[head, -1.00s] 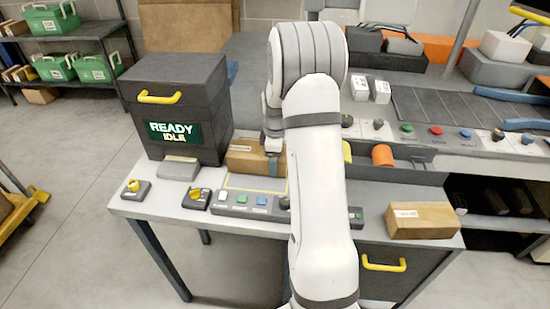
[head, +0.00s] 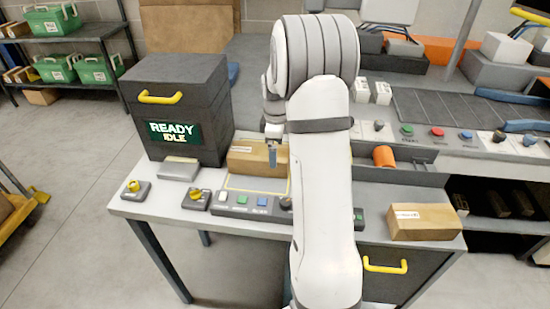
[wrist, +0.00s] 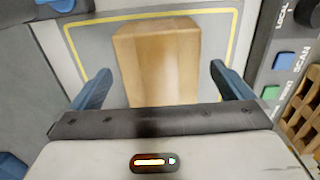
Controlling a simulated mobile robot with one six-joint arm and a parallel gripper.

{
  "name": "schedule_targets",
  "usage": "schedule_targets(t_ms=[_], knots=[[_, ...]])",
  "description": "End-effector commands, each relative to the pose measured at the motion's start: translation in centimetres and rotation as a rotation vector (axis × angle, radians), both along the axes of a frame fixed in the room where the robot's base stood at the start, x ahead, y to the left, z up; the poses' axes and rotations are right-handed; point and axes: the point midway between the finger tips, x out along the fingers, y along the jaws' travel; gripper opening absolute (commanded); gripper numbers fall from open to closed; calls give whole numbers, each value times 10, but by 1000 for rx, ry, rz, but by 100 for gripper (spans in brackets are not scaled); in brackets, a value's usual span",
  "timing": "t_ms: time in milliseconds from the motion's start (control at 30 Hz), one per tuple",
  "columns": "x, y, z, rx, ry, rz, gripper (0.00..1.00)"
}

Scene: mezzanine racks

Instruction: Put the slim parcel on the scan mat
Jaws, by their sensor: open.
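A brown box-shaped parcel (head: 247,155) lies on the yellow-outlined scan mat (head: 240,183), toward its back edge. In the wrist view the parcel (wrist: 158,55) lies inside the yellow outline of the mat (wrist: 95,50). My gripper (head: 272,152) is over the parcel. In the wrist view its fingers (wrist: 161,72) are open, one on each side, with gaps to the parcel. A second brown parcel (head: 425,224) with a white label lies at the bench's right end. I cannot tell for sure from looks which parcel is the slim one.
A dark cabinet (head: 180,85) reading "READY IDLE" stands left of the mat. A button strip (head: 250,203) runs along the mat's front, with yellow-knobbed switches (head: 197,197) to the left. An orange cylinder (head: 383,156) lies in a dark tray behind my arm.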

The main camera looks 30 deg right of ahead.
Motion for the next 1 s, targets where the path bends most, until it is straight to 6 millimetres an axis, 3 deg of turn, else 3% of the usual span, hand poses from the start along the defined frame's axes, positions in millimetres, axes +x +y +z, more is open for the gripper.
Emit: schedule_targets(t_ms=[200, 433, 567, 667, 800, 1000], knots=[[0, -1, 45, -1, -4, -1, 100], [-1, 1, 69, 0, -2, -5, 100], [-14, 16, 83, -4, -17, -57, 100], [-38, 39, 102, -8, -45, -156, 100], [-87, 79, 123, -3, -94, -345, 100], [-165, 124, 133, 32, -162, -619, 100]])
